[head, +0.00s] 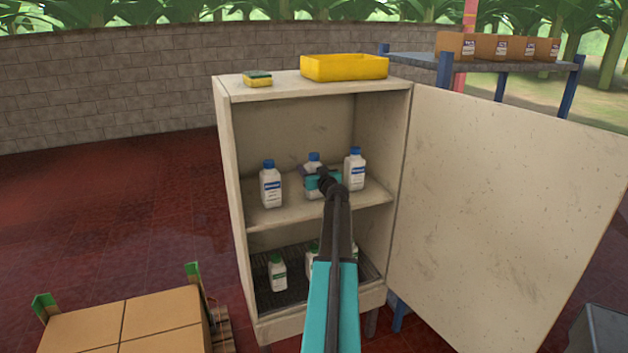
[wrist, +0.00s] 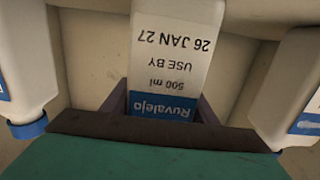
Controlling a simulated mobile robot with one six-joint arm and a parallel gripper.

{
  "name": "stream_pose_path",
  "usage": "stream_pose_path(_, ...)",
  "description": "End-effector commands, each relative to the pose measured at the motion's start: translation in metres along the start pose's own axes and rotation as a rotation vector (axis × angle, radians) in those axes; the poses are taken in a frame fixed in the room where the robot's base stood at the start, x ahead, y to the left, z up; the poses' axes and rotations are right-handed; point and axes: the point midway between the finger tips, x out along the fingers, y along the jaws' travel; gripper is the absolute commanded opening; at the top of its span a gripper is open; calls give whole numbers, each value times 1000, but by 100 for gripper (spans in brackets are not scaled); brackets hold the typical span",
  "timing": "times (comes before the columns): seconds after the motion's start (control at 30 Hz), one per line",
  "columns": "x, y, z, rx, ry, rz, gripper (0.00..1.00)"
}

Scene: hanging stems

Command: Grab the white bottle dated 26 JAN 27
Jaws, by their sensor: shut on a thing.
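The white bottle dated 26 JAN 27 (wrist: 170,60) shows upside down in the wrist view, with a blue Ruvaleja band and 500 ml on its label. In the head view this bottle (head: 314,160) is the middle of three blue-capped white bottles on the cabinet's upper shelf. My gripper (head: 318,178) reaches into the cabinet and is shut on it; the fingers (wrist: 160,110) sit on both sides of it. The bottle appears upright, and its lower part is hidden behind my gripper in the head view.
Blue-capped bottles stand to the left (head: 270,184) and right (head: 355,170) on the upper shelf (head: 290,214). Green-capped bottles (head: 278,272) stand below. The cabinet door (head: 500,200) is open to the right. A yellow tray (head: 344,68) and a sponge (head: 257,79) lie on top.

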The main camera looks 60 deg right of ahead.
Motion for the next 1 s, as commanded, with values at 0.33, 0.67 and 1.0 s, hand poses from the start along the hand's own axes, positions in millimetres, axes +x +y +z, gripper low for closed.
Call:
stream_pose_path(0.33, 0, 0, -4, 1, 2, -1, 11)
stream_pose_path(0.67, -1, 1, -27, -1, 3, 1, 11)
stream_pose_path(1.0, -35, 8, -36, 0, 2, 3, 11)
